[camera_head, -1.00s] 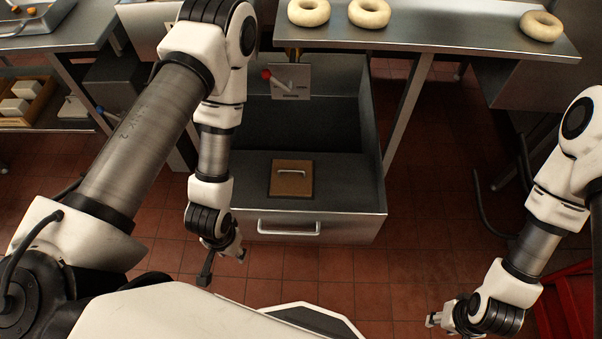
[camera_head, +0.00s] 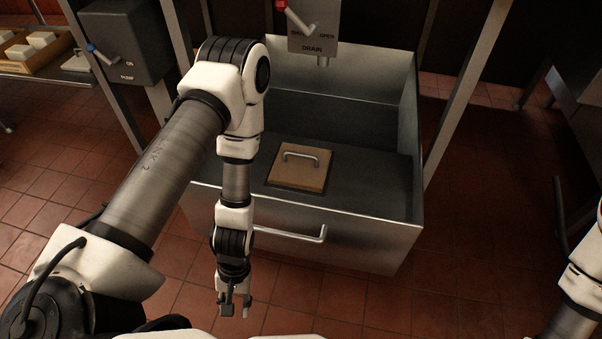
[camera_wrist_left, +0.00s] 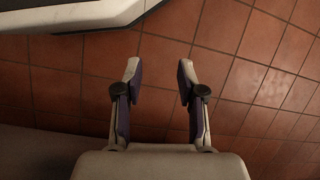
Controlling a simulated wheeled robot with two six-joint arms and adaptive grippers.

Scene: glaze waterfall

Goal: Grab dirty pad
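The pad (camera_head: 301,169) is a square brown block with a metal handle on top. It lies on the grey shelf inside the open metal drawer (camera_head: 372,236), near its front. My left gripper (camera_head: 236,310) points down in front of the drawer, over the floor, apart from the pad. In the left wrist view my left gripper (camera_wrist_left: 157,80) has its two fingers spread with only floor tiles between them. The pad does not show in that view. Part of my right arm shows at the right edge; its gripper is out of the picture.
The drawer has a front bar handle (camera_head: 292,234) and raised side walls. A drain plate with a red-tipped lever (camera_head: 313,30) hangs above its back. A grey pump switch box (camera_head: 127,62) stands at the left.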

